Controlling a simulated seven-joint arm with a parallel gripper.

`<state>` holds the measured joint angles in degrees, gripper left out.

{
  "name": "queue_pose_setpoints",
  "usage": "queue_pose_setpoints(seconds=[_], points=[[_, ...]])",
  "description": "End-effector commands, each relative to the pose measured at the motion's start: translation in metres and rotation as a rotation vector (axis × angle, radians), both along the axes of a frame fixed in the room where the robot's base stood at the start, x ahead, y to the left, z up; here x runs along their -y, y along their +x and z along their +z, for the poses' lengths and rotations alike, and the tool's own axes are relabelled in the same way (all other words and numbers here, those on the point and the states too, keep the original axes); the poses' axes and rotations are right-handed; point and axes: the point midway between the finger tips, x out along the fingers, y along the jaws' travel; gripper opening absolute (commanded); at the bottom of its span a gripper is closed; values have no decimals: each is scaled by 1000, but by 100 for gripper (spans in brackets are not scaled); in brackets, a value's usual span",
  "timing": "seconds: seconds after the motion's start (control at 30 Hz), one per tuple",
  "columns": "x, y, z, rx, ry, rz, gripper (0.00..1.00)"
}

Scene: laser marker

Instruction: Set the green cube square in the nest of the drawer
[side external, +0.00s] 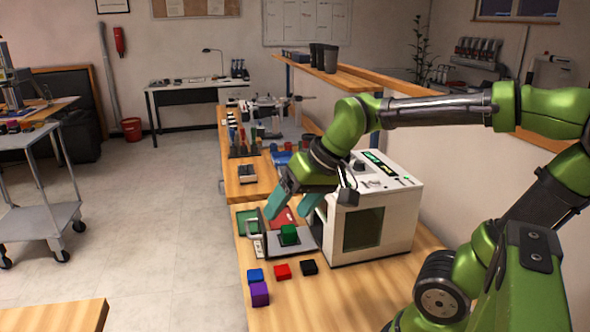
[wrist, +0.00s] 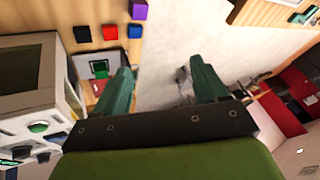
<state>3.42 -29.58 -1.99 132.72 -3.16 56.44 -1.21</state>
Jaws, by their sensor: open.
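The green cube (side external: 289,232) sits on the middle of the pulled-out drawer (side external: 270,245) of the white laser marker (side external: 372,215). It also shows in the wrist view (wrist: 99,67), inside the drawer left of my fingers. The nest is mostly hidden under the cube, and I cannot tell whether the cube sits square or fully down in it. My gripper (side external: 291,208) is above the drawer, tilted, with its teal fingers spread and nothing between them. In the wrist view my gripper (wrist: 160,67) is also open and empty, apart from the cube.
Black (side external: 309,267), red (side external: 282,271), blue (side external: 255,275) and purple (side external: 260,294) blocks lie on the bench in front of the drawer. The marker's body stands close on the right.

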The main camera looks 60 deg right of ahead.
Motion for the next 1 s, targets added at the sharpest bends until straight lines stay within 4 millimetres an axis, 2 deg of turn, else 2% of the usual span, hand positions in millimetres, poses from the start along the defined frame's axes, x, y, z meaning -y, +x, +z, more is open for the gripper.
queue_pose_setpoints(seconds=[0.03,0.1,0.23,1.0], points=[[-10,-14,-1,40,1,25,72],[-18,-26,-4,75,0,46,72],[-27,-39,-8,114,0,67,72],[-28,-41,-9,121,1,70,72]])
